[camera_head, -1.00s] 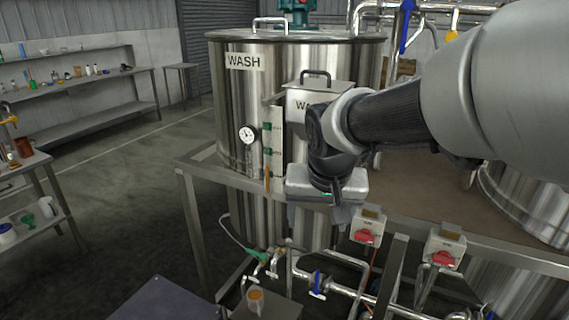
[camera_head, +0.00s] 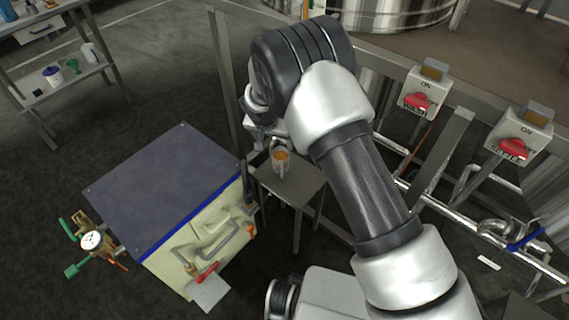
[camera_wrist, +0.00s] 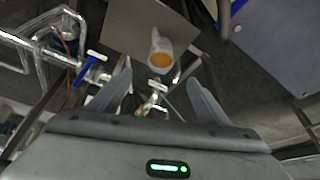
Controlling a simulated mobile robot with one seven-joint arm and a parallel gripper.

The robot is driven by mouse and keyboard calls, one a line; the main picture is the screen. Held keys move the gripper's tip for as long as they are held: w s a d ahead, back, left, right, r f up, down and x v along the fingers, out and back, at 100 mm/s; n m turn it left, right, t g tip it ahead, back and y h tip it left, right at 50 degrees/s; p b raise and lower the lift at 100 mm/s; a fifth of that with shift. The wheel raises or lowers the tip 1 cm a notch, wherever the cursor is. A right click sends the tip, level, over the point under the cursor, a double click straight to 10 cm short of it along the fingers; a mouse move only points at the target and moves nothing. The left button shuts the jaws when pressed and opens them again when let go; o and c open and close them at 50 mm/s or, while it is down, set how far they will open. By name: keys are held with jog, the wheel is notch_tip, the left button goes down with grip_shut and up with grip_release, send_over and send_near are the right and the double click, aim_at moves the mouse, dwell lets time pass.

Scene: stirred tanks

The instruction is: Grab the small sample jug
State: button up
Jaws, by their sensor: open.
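The small sample jug (camera_head: 281,161) is a clear vessel with amber contents. It stands upright on a small grey metal stand (camera_head: 293,186) near the middle of the head view. In the wrist view the jug (camera_wrist: 160,50) shows from above, on the stand's plate (camera_wrist: 122,28), a little beyond my fingertips. My gripper (camera_wrist: 158,78) is open, with its two fingers spread and nothing between them but the view of pipes below. In the head view my gripper is mostly hidden behind my wrist, just above and left of the jug.
A dark-topped cabinet (camera_head: 160,180) with a red-handled valve (camera_head: 207,271) stands left of the stand. Pipes with a blue valve handle (camera_head: 525,238) run at the right. Two switch boxes (camera_head: 425,92) with red switches are on the platform frame.

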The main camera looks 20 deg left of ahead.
jog(key=b, duration=0.2)
send_near(280, 156)
jog(key=f, duration=0.2)
jog(key=d+f+b, duration=0.1)
jog(key=f, duration=0.2)
jog(key=shift+w+d+b, duration=0.1)
jog(key=shift+b, duration=0.2)
jog(key=shift+c, duration=0.5)
jog(key=c, duration=1.1)
jog(key=shift+r, duration=0.1)
jog(key=shift+c, duration=1.2)
jog(key=shift+r, duration=0.1)
